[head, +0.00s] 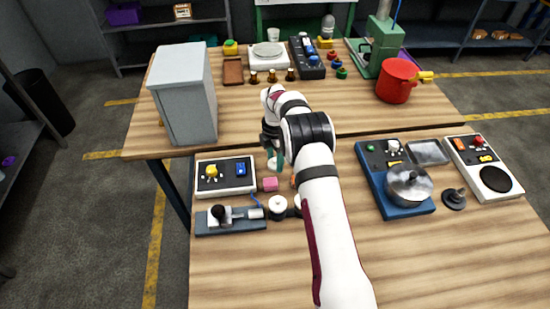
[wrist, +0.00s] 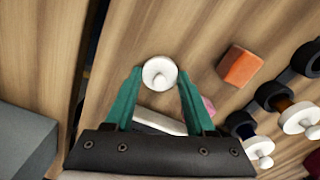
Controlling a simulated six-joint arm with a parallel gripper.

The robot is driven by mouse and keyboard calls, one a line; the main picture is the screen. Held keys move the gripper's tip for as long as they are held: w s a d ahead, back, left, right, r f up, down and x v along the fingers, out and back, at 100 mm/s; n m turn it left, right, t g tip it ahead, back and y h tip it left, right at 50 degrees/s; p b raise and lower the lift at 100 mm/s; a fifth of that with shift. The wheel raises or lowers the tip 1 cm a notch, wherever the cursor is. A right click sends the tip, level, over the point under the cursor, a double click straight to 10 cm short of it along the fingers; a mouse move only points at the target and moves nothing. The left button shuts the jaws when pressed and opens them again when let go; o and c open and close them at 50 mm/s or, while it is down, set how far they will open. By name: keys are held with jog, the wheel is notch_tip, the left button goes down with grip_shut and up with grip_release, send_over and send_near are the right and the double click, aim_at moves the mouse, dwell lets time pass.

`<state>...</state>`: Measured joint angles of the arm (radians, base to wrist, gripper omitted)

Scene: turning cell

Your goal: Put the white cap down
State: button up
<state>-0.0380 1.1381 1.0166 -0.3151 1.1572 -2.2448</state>
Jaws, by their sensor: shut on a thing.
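The white cap (wrist: 160,73) is round with a small raised knob in its middle. In the wrist view it sits between the tips of my gripper's teal fingers (wrist: 160,82), which are shut on it. Bare wood shows around it, and I cannot tell whether it touches the table. In the head view my gripper (head: 275,160) points down near the seam between the two tables, and the cap is not clearly seen there.
A pink block (head: 270,184) and an orange block (wrist: 240,66) lie close by, with white-topped parts in black rings (wrist: 300,117) beyond. A control box (head: 226,188) and a grey cabinet (head: 185,95) stand left. A blue unit with a pot (head: 408,186) stands right.

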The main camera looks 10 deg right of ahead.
aim_at(275, 159)
jog(key=shift+f, duration=0.1)
jog(key=o, duration=1.3)
notch_tip(275, 159, up, 12)
jog(key=r, duration=0.1)
jog(key=s+r+m, duration=0.8)
jog(key=s+r, duration=0.1)
jog(key=s, duration=0.1)
jog(key=s+m, duration=0.6)
jog(key=s, duration=0.4)
jog(key=s+a+m+y, duration=0.1)
jog(key=s+m, duration=0.6)
jog(key=s, duration=0.3)
jog(key=s+m, duration=0.7)
jog(key=s, duration=0.3)
jog(key=shift+s+a+f+y, duration=0.2)
jog(key=shift+s+y, duration=0.15)
jog(key=shift+y, duration=0.05)
